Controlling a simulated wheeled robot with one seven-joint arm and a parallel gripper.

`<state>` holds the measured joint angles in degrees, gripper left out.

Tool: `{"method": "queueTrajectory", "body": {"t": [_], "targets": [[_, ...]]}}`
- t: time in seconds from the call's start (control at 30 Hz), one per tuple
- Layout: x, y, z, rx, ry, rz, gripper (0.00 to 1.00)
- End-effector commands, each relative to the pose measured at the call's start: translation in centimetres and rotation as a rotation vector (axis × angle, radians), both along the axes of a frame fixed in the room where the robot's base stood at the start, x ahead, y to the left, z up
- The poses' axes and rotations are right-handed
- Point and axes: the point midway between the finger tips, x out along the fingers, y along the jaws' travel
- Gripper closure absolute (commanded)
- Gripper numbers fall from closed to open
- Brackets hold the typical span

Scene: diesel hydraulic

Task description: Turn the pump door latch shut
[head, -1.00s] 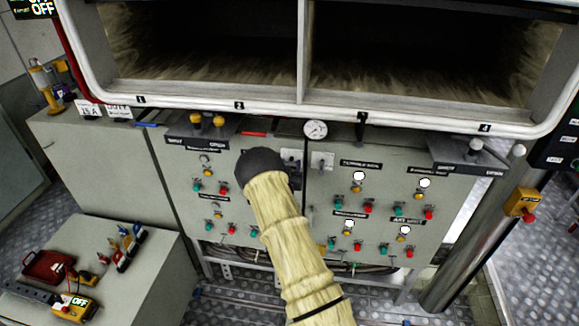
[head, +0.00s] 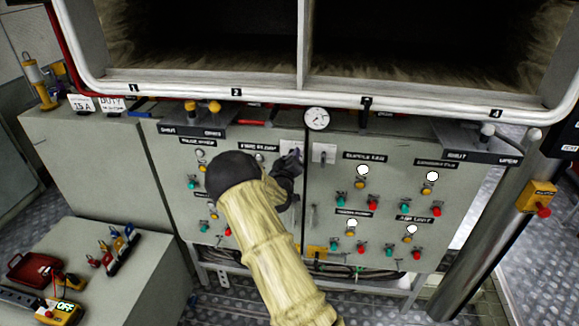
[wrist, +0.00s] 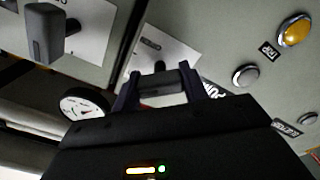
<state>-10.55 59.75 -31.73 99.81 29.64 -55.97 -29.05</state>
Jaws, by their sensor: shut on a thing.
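Two dark latch handles on white plates sit side by side below the round gauge on the cabinet front. My gripper (head: 293,160) is at the left plate (head: 290,148) and covers its handle in the head view. In the wrist view my gripper (wrist: 163,78) is shut on this latch handle (wrist: 160,86), a dark bar lying crosswise between the two fingers. The other latch handle (wrist: 46,33) stands free, and its plate (head: 324,153) shows on the right in the head view. Which latch is the pump's cannot be read clearly.
The gauge (head: 316,118) is just above the latches and close to my gripper in the wrist view (wrist: 86,105). Buttons and lamps (head: 360,184) cover both doors. A white-framed opening (head: 303,50) overhangs above. A low bench (head: 110,270) with tools stands at left.

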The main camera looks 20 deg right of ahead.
Motion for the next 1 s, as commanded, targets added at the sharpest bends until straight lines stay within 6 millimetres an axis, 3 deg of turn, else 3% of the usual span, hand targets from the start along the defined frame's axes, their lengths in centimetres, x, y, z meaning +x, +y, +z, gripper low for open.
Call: {"method": "queueTrajectory", "body": {"t": [0.6, 1.0], "targets": [[0.08, 0.17, -0.29, -0.485, 0.326, 0.003, 0.79], [0.07, 0.12, -0.11, -0.685, 0.462, 0.003, 0.79]]}}
